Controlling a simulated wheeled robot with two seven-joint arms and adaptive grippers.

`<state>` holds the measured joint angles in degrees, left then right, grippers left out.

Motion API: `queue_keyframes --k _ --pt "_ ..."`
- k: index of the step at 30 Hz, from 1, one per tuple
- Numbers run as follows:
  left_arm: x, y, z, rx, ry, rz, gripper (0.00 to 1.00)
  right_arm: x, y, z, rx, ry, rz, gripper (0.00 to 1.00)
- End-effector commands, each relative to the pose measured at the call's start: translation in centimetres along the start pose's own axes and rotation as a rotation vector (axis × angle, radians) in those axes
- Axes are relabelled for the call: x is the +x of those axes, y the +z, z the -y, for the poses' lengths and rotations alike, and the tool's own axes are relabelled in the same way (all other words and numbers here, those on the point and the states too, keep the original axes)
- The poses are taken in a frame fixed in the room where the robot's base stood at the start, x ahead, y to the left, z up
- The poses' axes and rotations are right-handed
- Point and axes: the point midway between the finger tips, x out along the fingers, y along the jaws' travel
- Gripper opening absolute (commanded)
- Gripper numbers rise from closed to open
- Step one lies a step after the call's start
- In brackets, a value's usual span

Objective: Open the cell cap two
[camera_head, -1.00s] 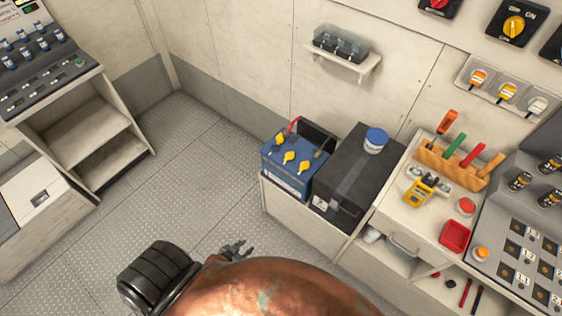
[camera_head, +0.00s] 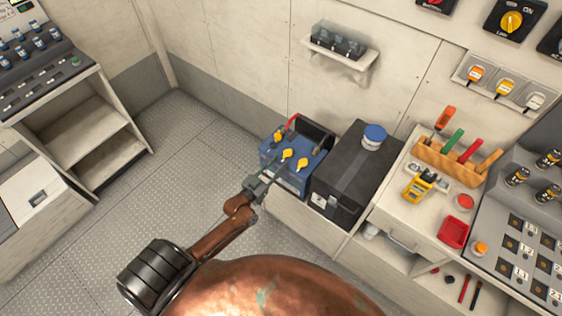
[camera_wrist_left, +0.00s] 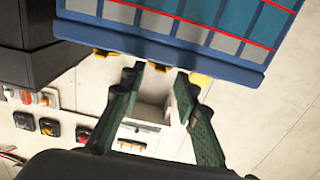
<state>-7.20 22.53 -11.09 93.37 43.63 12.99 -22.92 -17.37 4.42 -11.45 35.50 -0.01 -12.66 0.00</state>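The blue battery (camera_head: 290,183) sits at the left end of the white bench, with three yellow cell caps on its top: a back-left cap (camera_head: 279,135), a middle cap (camera_head: 287,153) and a front-right cap (camera_head: 302,163). No numbers on the caps are readable. My left gripper (camera_head: 277,171) is at the battery's front left, just short of the caps in the picture. The left wrist view shows its fingers (camera_wrist_left: 158,76) open and empty, with the middle cap (camera_wrist_left: 153,66) near the gap between the tips. Contact cannot be told. My right gripper is not in view.
A black box (camera_head: 345,180) with a blue-lidded container (camera_head: 374,137) on it stands right beside the battery. A red and a black cable part lie at the battery's back. A wall shelf (camera_head: 341,57) hangs above. The floor at left is clear.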

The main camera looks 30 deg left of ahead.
Motion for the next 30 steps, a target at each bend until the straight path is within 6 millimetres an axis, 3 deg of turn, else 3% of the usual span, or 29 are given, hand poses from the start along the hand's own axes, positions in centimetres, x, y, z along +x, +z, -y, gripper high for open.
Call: queue_keyframes --k 6,14,27,30 --pt "1.8 0.1 0.0 0.001 0.0 0.001 0.29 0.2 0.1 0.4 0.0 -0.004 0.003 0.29" --pt "1.9 0.1 0.0 0.001 0.0 0.002 0.29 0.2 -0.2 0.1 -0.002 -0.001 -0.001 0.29" --pt "1.9 0.1 0.0 0.0 0.0 0.002 0.0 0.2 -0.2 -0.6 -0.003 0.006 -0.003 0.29" --pt "1.9 0.1 0.0 0.0 0.0 0.002 0.0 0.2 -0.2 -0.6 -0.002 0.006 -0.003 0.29"
